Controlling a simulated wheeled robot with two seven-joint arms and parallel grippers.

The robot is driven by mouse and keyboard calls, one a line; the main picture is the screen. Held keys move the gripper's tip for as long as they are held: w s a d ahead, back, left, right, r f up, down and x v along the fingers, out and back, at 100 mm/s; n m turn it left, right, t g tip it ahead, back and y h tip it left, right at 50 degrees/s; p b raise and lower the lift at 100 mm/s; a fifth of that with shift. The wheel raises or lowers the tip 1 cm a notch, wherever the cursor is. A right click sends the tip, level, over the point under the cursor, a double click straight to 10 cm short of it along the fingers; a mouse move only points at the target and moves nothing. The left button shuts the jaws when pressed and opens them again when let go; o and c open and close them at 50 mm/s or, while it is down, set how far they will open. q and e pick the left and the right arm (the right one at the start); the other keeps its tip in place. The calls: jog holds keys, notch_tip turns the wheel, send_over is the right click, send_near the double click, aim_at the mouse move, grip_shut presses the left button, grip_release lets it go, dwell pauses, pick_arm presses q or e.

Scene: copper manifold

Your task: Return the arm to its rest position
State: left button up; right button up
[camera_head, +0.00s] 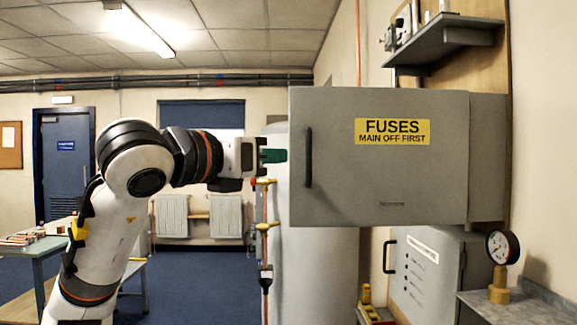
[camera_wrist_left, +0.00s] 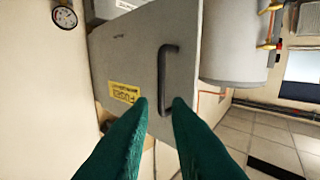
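My left gripper (camera_head: 273,156) has dark green fingers and points right, toward the grey fuse cabinet door (camera_head: 250,0). In the left wrist view the two fingers (camera_wrist_left: 160,104) are apart with nothing held between them. The black door handle (camera_head: 308,157) is just beyond the fingertips; in the head view a small gap separates them. The handle (camera_wrist_left: 168,78) also shows beyond the fingertips in the wrist view. My left arm reaches up from the lower left, bent at the elbow. My right gripper is in neither view.
A gauge (camera_head: 502,247) stands at the lower right, a shelf (camera_head: 445,40) is above, and a table (camera_head: 40,247) is at left.

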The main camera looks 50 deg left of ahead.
pick_arm(q)
jog(key=shift+s+d, duration=0.2)
jog(key=shift+s, duration=0.45)
